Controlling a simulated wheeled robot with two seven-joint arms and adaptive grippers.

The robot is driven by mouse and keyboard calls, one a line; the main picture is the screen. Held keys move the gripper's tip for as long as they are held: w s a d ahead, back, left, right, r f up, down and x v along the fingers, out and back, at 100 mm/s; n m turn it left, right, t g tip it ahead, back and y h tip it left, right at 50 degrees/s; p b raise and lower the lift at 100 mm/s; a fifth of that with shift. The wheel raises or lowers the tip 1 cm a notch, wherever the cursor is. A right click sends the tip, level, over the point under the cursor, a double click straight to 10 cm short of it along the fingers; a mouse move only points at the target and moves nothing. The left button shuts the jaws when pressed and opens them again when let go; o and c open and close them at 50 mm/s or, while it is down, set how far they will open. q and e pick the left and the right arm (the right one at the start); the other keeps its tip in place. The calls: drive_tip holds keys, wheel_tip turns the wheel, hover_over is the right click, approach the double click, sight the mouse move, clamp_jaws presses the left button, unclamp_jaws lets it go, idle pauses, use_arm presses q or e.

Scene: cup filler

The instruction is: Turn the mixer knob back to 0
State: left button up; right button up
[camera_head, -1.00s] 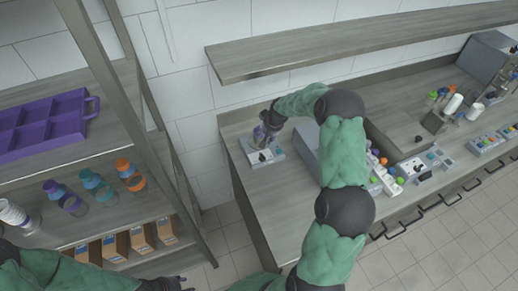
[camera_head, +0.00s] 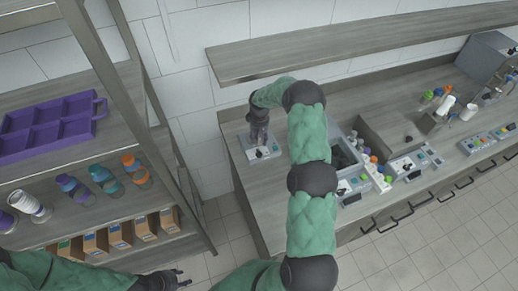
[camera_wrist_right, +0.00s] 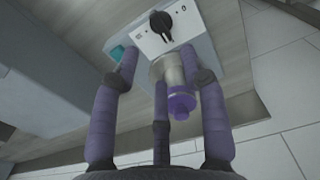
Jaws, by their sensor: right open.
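The mixer (camera_head: 272,149) is a small pale box at the left end of the counter. Its black knob (camera_wrist_right: 160,23) sits on the front panel, with a 0 mark to its right in the wrist view; I cannot tell its setting for sure. A metal cup with a purple end (camera_wrist_right: 181,100) stands at the mixer, between my right fingers in the picture. My right gripper (camera_head: 259,138) points down over the mixer; its fingers (camera_wrist_right: 160,80) are spread open, apart from the knob. My left gripper (camera_head: 182,279) is open and empty, low in the head view, away from the mixer.
A shelf (camera_head: 235,67) hangs on the wall above the counter. A rack at left holds a purple tray (camera_head: 97,128), bottles (camera_head: 104,178) and boxes (camera_head: 120,236). A grey bin (camera_head: 345,160) and more devices (camera_head: 415,162) stand right of the mixer.

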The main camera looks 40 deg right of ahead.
sight(259, 151)
wheel_tip(259, 151, down, 8)
drive_tip(key=shift+f+p, duration=0.1)
drive_tip(key=shift+p, duration=0.3)
drive_tip(key=shift+c, duration=0.3)
clamp_jaws()
